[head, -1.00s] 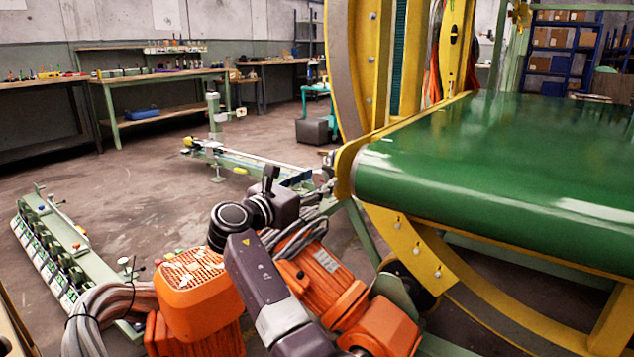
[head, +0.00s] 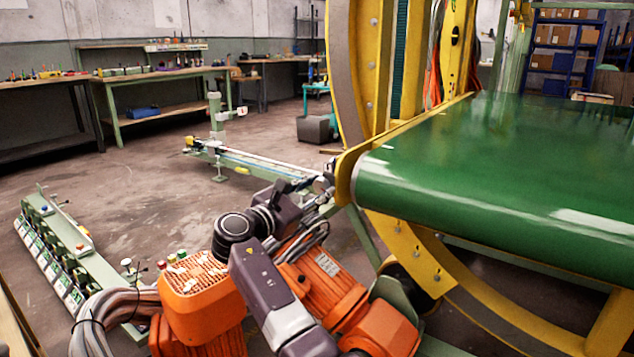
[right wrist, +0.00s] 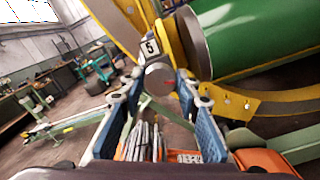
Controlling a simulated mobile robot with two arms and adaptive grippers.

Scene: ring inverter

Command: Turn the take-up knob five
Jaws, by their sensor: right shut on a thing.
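The take-up knob (right wrist: 158,77) is a grey round piece below a white plate marked 5 (right wrist: 150,47) in the right wrist view. My right gripper (right wrist: 161,86) has its two blue-padded fingers on either side of the knob and is shut on it. In the head view my right gripper (head: 322,190) is small at the end of the dark arm, beside the yellow end of the conveyor; the knob is hard to make out there. My left gripper is not in view.
The green conveyor belt (head: 500,180) and its yellow curved frame (head: 345,70) stand right of the gripper. Orange motors (head: 200,290) with cables lie below my arm. A pale green rail (head: 250,165) runs behind. Open floor (head: 130,185) lies to the left.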

